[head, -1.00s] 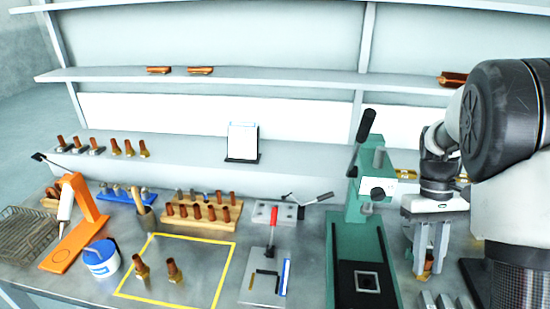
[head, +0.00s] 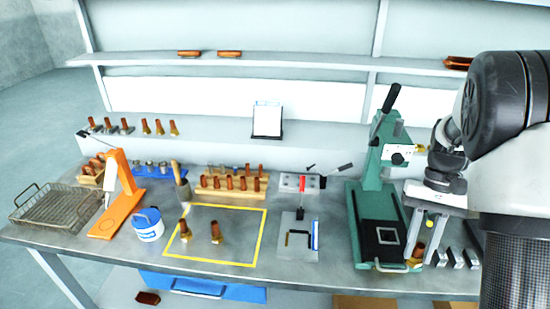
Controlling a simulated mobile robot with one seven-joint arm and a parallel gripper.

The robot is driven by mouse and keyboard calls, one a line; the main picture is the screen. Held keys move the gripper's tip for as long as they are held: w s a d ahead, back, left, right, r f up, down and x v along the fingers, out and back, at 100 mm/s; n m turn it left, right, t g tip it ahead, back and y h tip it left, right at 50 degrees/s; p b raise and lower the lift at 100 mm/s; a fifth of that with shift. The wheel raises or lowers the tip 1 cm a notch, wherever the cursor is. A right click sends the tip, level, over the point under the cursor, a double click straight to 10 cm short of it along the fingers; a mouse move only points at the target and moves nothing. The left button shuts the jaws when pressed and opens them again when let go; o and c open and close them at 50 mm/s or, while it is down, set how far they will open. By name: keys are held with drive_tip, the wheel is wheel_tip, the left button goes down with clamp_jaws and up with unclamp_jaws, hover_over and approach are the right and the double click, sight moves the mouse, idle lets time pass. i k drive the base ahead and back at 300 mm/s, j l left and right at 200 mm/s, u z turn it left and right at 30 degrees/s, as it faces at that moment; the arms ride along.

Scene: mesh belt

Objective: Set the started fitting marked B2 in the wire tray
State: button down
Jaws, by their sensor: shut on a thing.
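My gripper (head: 426,256) is at the right of the bench, just right of the green press, pointing down. It is shut on a copper-and-brass fitting (head: 417,252), mostly hidden by the fingers. No B2 mark is legible on it. The wire tray (head: 38,217), a grey mesh basket with handles, sits at the far left end of the bench, far from my gripper. It looks empty. Two more copper fittings with brass bases, one at the left (head: 184,230) and one at the right (head: 216,232), stand inside the yellow outline.
The green press (head: 378,215) stands beside my gripper. Between it and the tray are a lever fixture (head: 298,240), a wooden rack (head: 231,186) of copper pieces, a blue-white tub (head: 148,225) and an orange stand (head: 118,205). Grey blocks (head: 455,258) lie right of my gripper.

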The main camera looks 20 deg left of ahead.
sight(68, 211)
drive_tip(key=k+j, duration=0.1)
drive_tip(key=j, duration=0.2)
drive_tip(key=k+j+u, duration=0.1)
drive_tip(key=j, duration=0.2)
drive_tip(key=k+j, duration=0.15)
drive_tip(key=j, duration=0.15)
drive_tip(key=j+u, duration=0.3)
drive_tip(key=j, duration=2.15)
drive_tip(key=i+j, duration=0.1)
drive_tip(key=j, duration=0.35)
drive_tip(key=i+j, duration=0.2)
drive_tip(key=j, duration=0.15)
drive_tip(key=i+j, duration=0.2)
drive_tip(key=j, duration=0.2)
drive_tip(key=u, duration=0.05)
